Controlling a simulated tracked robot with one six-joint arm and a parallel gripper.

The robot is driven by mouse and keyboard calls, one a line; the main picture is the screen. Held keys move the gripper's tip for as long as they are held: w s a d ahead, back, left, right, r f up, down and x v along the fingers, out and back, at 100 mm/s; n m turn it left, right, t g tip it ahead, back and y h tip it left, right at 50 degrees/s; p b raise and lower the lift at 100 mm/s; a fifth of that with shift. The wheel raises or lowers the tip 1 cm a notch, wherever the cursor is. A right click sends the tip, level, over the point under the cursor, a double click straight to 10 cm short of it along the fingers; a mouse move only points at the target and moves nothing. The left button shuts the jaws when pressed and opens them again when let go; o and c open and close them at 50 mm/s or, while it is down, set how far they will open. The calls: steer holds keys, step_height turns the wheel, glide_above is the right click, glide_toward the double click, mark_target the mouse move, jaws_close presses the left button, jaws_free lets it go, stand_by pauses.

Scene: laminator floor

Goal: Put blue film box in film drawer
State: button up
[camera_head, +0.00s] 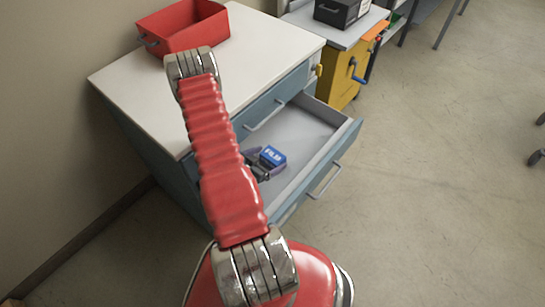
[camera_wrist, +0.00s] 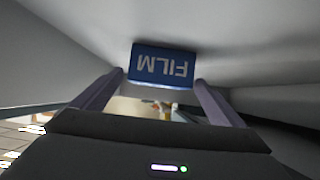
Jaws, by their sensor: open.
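The blue film box (camera_head: 272,155) is inside the open film drawer (camera_head: 343,138) of the cabinet. In the wrist view the box (camera_wrist: 162,62) shows its white FILM lettering upside down. My gripper (camera_wrist: 160,84) is open, with one purple finger on each side of the box's near edge. I cannot tell whether either finger touches it. In the head view my gripper (camera_head: 264,166) is inside the drawer beside the box, partly hidden by my red arm. The box's underside is hidden, so its contact with the drawer floor is unclear.
A red open bin (camera_head: 182,27) stands on the white cabinet top (camera_head: 265,45). A yellow machine (camera_head: 346,72) with a blue crank stands behind the drawer, with a black box (camera_head: 341,11) on its grey top. The floor to the right is largely clear.

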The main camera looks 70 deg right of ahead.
mark_target(269, 158)
steer(key=shift+v, duration=2.25)
